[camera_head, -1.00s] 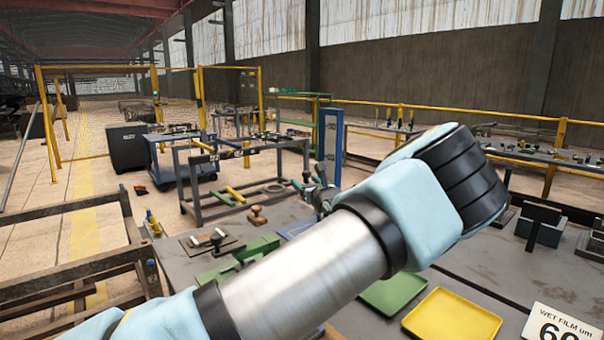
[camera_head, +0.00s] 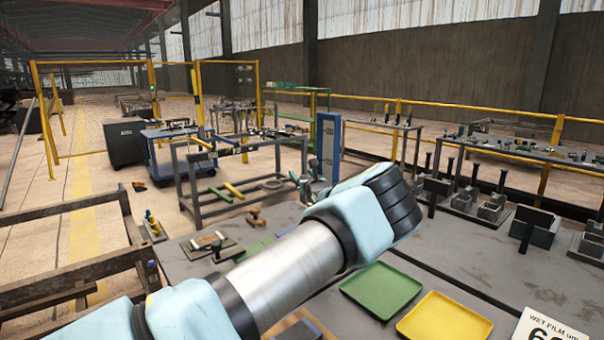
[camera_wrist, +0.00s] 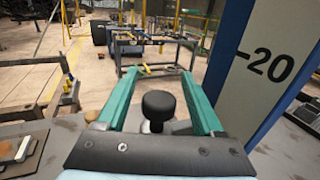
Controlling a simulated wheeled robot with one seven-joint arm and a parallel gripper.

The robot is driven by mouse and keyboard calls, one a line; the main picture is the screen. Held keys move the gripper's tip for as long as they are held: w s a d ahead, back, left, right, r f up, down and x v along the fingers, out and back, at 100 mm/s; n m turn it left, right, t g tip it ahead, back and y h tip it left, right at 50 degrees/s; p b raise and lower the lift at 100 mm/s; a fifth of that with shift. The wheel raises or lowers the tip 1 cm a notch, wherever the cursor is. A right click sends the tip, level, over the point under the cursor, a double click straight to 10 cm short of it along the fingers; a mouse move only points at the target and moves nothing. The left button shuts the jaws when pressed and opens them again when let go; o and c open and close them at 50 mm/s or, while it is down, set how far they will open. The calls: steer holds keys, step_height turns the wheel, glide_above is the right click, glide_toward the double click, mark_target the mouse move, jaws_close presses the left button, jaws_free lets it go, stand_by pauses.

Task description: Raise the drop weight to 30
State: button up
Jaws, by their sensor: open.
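A blue column with a pale scale face (camera_head: 328,148) stands at the far side of the bench. It also shows large at the right of the wrist view (camera_wrist: 238,80), with the mark 20 readable. In the head view my arm hides most of the gripper and the knob.
A green tray (camera_head: 382,290) and a yellow tray (camera_head: 445,318) lie on the bench right of my arm. A wooden stamp-like piece (camera_head: 255,217) and a dark plate (camera_head: 211,246) lie left of it. Black-handled blocks (camera_head: 490,212) stand at the right.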

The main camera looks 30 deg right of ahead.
steer(key=shift+c, duration=0.4)
jaws_close()
stand_by(1.0)
